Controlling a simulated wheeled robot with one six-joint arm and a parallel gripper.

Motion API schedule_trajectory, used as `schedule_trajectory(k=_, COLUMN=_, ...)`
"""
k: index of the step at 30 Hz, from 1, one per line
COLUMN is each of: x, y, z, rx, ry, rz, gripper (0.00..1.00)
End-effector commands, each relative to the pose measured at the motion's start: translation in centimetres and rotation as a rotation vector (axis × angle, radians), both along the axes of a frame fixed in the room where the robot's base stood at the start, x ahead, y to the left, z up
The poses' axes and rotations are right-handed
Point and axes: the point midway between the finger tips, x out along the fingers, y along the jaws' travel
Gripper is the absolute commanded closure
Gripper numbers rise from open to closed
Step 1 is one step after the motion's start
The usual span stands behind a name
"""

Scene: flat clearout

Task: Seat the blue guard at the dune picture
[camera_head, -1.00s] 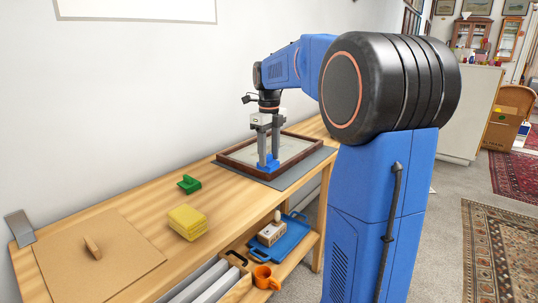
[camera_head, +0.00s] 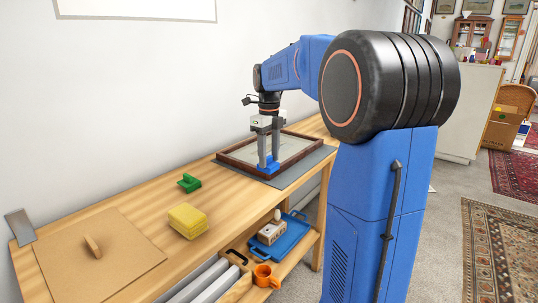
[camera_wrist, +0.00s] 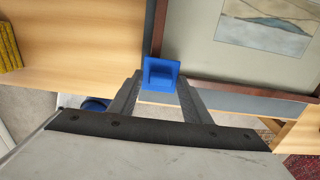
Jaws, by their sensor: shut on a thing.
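My gripper (camera_head: 268,163) points down and is shut on the blue guard (camera_head: 267,169), a small corner piece. The guard is at the near corner of the dune picture's dark wooden frame (camera_head: 238,164). In the wrist view the blue guard (camera_wrist: 161,73) covers the corner where two frame sides meet. I cannot tell whether it is fully down on the frame. The dune picture (camera_wrist: 265,25) shows inside a pale mount. The framed picture lies flat on a grey mat (camera_head: 292,178) on the bench.
A green guard-like piece (camera_head: 189,183) and a yellow block (camera_head: 187,221) stand on the bench left of the frame. A brown board with a handle (camera_head: 100,262) lies further left. A blue tray (camera_head: 286,238) and orange mug (camera_head: 265,276) are on the shelf below.

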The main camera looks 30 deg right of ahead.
Motion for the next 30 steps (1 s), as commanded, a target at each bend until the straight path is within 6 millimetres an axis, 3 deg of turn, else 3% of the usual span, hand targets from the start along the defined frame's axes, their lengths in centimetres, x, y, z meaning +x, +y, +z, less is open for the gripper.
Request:
schedule_trajectory(k=28, x=0.0, y=0.0, z=-1.6, rx=0.000, ry=0.000, rz=0.000, gripper=0.77)
schedule_trajectory(k=29, x=0.0, y=0.0, z=-1.6, rx=0.000, ry=0.000, rz=0.000, gripper=0.49)
schedule_trajectory(k=30, x=0.0, y=0.0, z=-1.6, rx=0.000, ry=0.000, rz=0.000, gripper=0.39)
